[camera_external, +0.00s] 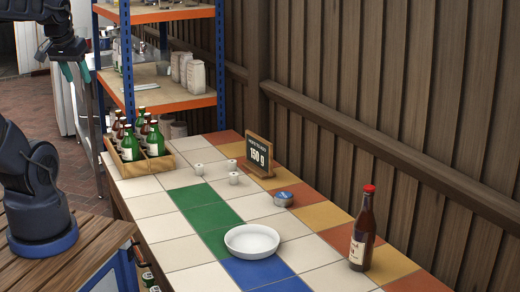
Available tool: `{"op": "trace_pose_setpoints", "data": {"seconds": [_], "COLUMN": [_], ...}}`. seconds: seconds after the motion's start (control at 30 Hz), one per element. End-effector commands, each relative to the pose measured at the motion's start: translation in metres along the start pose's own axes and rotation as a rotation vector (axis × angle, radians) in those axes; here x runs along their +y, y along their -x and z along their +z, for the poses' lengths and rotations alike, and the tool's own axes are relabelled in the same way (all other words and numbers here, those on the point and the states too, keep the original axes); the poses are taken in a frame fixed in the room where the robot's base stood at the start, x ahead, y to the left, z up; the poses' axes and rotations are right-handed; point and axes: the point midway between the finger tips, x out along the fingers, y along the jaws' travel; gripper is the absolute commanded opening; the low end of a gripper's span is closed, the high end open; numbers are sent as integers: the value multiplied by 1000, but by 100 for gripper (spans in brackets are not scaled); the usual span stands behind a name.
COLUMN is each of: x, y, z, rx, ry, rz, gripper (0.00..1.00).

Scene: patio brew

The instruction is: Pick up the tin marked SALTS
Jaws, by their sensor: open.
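A small round blue tin (283,199) sits on the tiled table, on the right side, between the sign and the red-capped bottle. Any lettering on it is too small to read, so I cannot tell whether it says SALTS. My gripper (76,72) hangs at the upper left with its teal fingertips apart and nothing between them. It is far from the tin, above and to the left of the table.
A white bowl (252,240), a red-capped brown bottle (362,232), small white cups (233,178) and a "150 g" sign (260,155) stand on the tiled table (170,229). A wooden crate (135,165) holds several bottles. A shelf rack (168,100) stands behind.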

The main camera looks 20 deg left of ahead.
Motion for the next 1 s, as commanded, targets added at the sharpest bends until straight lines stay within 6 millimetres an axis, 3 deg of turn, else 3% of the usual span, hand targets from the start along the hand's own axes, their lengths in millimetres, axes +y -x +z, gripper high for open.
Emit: {"op": "trace_pose_setpoints", "data": {"seconds": [0.03,0.2,0.57,0.77,1.0], "x": [0,0,3,25,67], "y": [0,0,-3,-23,-60], "z": [0,0,-6,-41,-88], "rx": [0,0,1,9,29], "ry": [0,0,-13,-83,-188], "rz": [0,0,6,39,92], "gripper": [50,79,79,79,79]}}
